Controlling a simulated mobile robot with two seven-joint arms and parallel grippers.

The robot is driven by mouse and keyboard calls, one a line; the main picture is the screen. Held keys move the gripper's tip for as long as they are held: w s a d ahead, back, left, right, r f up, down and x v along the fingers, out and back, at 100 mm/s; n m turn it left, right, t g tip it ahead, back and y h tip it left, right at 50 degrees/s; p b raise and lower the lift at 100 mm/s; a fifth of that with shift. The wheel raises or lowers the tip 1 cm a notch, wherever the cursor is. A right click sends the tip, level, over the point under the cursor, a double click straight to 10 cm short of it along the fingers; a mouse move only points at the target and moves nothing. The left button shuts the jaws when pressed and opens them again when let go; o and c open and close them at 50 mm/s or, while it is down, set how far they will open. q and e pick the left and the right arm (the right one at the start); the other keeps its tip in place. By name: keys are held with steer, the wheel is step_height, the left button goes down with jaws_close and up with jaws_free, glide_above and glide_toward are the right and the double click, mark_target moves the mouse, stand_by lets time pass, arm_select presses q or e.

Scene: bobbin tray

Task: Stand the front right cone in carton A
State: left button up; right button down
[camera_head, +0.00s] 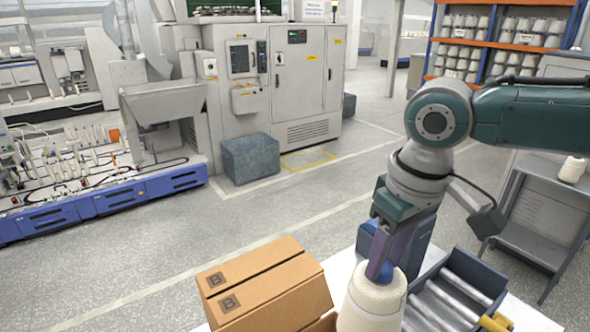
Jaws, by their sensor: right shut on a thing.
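A cream yarn cone (372,303) with a blue top stands upright at the bottom edge of the head view, its lower part cut off. My right gripper (381,268) comes down from above and is shut on its top. I cannot tell whether the cone is held up or rests on something. No carton marked A can be made out. My left gripper is not in view.
To the right is a dark tray with metal rollers (448,292) and a yellow part (495,322). A white table surface (530,320) shows at the bottom right.

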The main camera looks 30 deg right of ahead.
steer(key=shift+a, duration=3.85)
step_height(320, 180, down, 22)
steer(key=b, duration=2)
steer(key=shift+s+f, duration=0.2)
steer(key=shift+s, duration=0.05)
steer(key=shift+d, duration=0.1)
steer(key=shift+c, duration=2)
jaws_free()
